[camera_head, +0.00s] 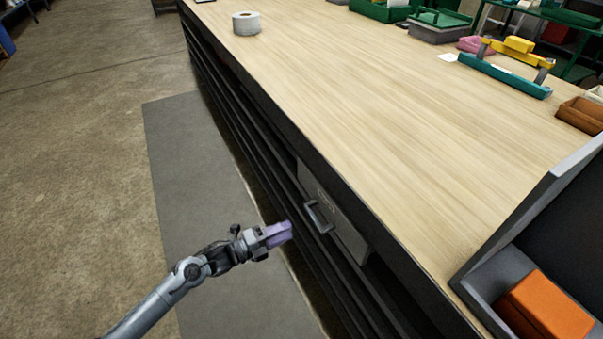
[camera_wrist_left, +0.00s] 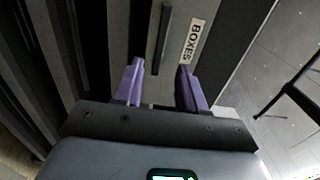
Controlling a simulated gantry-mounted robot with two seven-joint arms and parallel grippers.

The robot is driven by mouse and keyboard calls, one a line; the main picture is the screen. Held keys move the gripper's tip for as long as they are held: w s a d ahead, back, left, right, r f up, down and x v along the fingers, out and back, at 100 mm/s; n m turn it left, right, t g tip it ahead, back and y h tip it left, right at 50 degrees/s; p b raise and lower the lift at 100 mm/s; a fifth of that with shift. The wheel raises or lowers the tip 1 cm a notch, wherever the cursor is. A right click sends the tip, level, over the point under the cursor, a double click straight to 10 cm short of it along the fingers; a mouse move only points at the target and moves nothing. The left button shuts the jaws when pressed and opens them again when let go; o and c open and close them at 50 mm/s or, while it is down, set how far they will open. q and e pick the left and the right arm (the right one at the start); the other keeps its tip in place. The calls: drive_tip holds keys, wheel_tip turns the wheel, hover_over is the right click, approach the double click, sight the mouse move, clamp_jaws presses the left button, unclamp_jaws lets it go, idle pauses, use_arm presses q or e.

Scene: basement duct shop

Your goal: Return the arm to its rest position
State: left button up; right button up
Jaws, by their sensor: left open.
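My left arm comes in from the lower left in the head view. Its gripper (camera_head: 279,234) has purple fingers and is beside the front of the workbench, left of a grey drawer front (camera_head: 345,222) with a dark handle (camera_head: 319,216). In the left wrist view the two purple fingers (camera_wrist_left: 158,88) stand apart with nothing between them. Beyond them are the drawer's handle (camera_wrist_left: 160,38) and a label (camera_wrist_left: 193,41) reading BOXES. The fingers look apart from the handle. My right gripper is in neither view.
The wooden bench top (camera_head: 370,120) is mostly clear. A tape roll (camera_head: 246,23) stands at its far left. A teal and yellow holder (camera_head: 506,72) and green trays (camera_head: 380,10) are at the back right. An orange block (camera_head: 545,306) sits in a grey bin. A grey mat (camera_head: 205,190) covers the floor.

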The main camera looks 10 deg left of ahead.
use_arm(q)
drive_tip(key=s+d+f+n+p, duration=0.2)
drive_tip(key=s+d+p, duration=0.1)
drive_tip(key=s+p, duration=0.35)
drive_tip(key=s+d+r+n+y+p, duration=0.3)
drive_tip(key=s+d+r+n+p, duration=0.3)
drive_tip(key=s+r+p, duration=0.55)
drive_tip(key=s+a+r+n+g+y+p, duration=0.75)
drive_tip(key=s+a+r+n+y, duration=0.3)
drive_tip(key=s+a+n, duration=0.55)
wheel_tip(320, 180, up, 38)
drive_tip(key=d+n+p, duration=0.2)
drive_tip(key=p, duration=3.5)
wheel_tip(320, 180, down, 45)
drive_tip(key=b, duration=4.5)
drive_tip(key=shift+w+f+g+b, duration=0.15)
drive_tip(key=shift+g+b, duration=0.15)
drive_tip(key=shift+g, duration=0.15)
